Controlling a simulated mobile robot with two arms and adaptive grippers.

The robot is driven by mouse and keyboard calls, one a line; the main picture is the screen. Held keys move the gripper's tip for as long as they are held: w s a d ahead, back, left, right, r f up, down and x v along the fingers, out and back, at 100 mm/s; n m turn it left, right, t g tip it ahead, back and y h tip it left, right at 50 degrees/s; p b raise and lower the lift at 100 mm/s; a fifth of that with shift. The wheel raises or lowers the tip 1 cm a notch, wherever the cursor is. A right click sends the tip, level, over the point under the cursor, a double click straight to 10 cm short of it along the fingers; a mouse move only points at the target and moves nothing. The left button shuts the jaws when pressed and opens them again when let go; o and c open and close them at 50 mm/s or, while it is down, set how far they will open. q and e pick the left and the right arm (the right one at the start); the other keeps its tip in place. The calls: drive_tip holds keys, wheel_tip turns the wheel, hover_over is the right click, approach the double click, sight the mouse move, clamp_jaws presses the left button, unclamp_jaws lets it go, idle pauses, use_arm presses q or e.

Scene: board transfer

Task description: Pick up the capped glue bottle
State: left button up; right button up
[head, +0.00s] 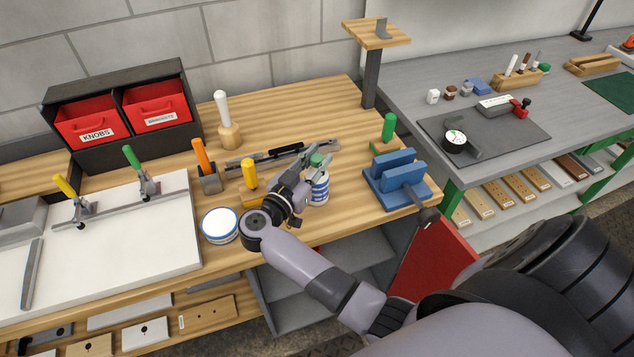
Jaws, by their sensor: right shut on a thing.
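The capped glue bottle (320,194), white with blue bands and a green cap, is upright near the front edge of the wooden bench. My right gripper (313,177) reaches it from the left and is shut on it, with its fingers around the upper part below the cap. The fingers hide part of the bottle. I cannot tell whether its base touches the bench top. My left gripper is not in view.
A round white-and-blue tin (220,225) is left of my wrist. A yellow-handled tool (249,174) and an orange-handled tool (202,155) stand behind it. A blue vise (398,182) is to the right. The wooden bench (305,100) is clear at the back.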

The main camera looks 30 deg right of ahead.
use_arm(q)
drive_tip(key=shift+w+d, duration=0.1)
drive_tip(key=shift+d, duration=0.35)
use_arm(e)
drive_tip(key=shift+d, duration=0.1)
clamp_jaws()
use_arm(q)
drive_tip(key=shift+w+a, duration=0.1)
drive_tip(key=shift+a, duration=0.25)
use_arm(e)
drive_tip(key=shift+r, duration=0.1)
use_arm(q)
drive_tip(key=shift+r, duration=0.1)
